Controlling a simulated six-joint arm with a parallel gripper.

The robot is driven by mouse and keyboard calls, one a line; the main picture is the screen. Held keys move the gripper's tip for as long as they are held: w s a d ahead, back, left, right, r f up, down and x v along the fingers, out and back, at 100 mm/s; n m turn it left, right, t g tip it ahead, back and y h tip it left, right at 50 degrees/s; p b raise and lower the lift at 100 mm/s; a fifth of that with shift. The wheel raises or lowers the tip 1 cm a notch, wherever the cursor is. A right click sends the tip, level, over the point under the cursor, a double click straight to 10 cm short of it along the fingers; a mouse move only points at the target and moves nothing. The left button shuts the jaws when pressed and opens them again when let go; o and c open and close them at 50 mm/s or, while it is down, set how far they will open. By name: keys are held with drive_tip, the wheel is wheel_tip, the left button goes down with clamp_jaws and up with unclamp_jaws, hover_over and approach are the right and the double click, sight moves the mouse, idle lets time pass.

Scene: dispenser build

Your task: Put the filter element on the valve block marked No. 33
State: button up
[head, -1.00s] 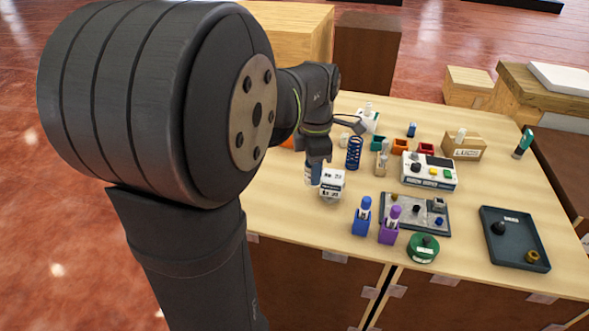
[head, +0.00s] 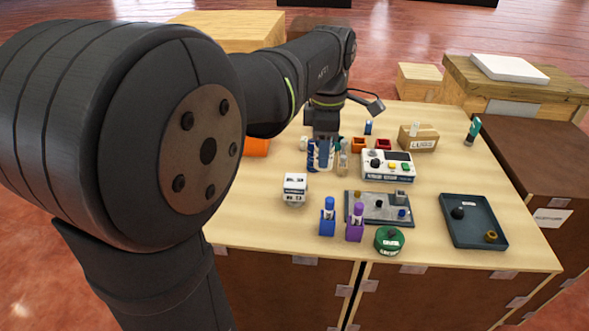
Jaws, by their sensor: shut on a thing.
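My gripper (head: 325,137) points down over the back middle of the table. It is shut on a small blue-grey piece (head: 325,153), which I take to be the filter element; the fingers hide much of it. A blue coil spring (head: 312,156) shows just left of the held piece; I cannot tell whether they touch. A white block (head: 295,187) with dark markings stands nearer the front, apart from the gripper. Its markings are too small to read, so I cannot tell whether it is valve block No. 33.
Near the front stand a blue bottle-like piece (head: 328,219), a purple one (head: 355,224) and a green round tin (head: 389,240). A grey plate (head: 366,212), a dark tray (head: 472,239) and a white control box (head: 388,167) lie to the right. The front left tabletop is clear.

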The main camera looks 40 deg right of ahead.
drive_tip(key=w+f, duration=0.1)
drive_tip(key=w, duration=0.1)
drive_tip(key=w+a+f, duration=0.1)
drive_tip(key=w+f, duration=0.1)
drive_tip(key=w, duration=0.1)
drive_tip(key=w+f, duration=0.2)
drive_tip(key=w, duration=0.1)
drive_tip(key=shift+a, duration=0.25)
drive_tip(key=shift+f, duration=1.95)
drive_tip(key=shift+f, duration=0.15)
drive_tip(key=o, duration=1)
wheel_tip(320, 180, up, 12)
